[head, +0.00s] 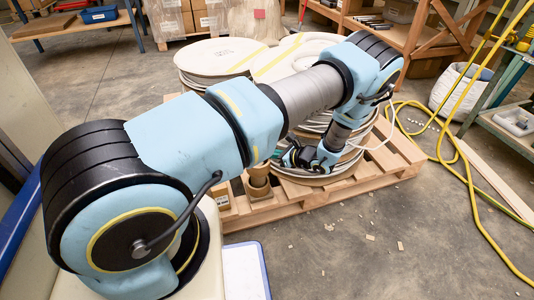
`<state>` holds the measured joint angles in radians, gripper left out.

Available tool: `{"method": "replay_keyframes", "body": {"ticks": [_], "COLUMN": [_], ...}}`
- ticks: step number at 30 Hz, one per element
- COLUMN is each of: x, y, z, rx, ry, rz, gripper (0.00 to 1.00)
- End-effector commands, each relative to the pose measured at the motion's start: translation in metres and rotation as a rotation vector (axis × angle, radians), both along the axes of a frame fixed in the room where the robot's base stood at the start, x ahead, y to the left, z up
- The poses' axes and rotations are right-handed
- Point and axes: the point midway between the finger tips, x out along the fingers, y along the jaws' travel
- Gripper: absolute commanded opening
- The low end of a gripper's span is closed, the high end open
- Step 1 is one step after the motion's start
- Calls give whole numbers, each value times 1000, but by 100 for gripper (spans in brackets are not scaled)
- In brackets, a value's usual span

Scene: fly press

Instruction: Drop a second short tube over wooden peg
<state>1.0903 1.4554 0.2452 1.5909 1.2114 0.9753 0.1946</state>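A short brown cylindrical piece (258,178) stands upright near the front left edge of the pallet, partly hidden by my arm. It sits where a peg could be, but I cannot tell the wooden peg from a tube around it. My gripper (290,156) is just right of and slightly above it in the picture, over the front of the stacked discs. Its dark fingers are small and partly hidden by my own arm. I cannot see whether they are open or shut, or whether a tube is between them.
A wooden pallet (385,176) carries stacks of large round discs (222,56). Yellow hose (462,215) lies on the right floor. A white sack (458,92) stands behind it. Wood chips dot the otherwise open front floor.

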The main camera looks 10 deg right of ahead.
Motion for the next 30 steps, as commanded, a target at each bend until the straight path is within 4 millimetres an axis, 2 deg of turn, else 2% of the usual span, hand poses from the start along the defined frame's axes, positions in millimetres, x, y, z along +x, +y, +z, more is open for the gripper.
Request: {"method": "replay_keyframes", "body": {"ticks": [2,3,11,17,24,30], "x": [0,0,0,0,0,0], "y": [0,0,0,0,0,0], "z": [0,0,0,0,0,0], "rx": [0,0,0,0,0,0], "ry": [0,0,0,0,0,0], "rz": [0,0,0,0,0,0], "gripper": [0,7,36,38,65,67]}}
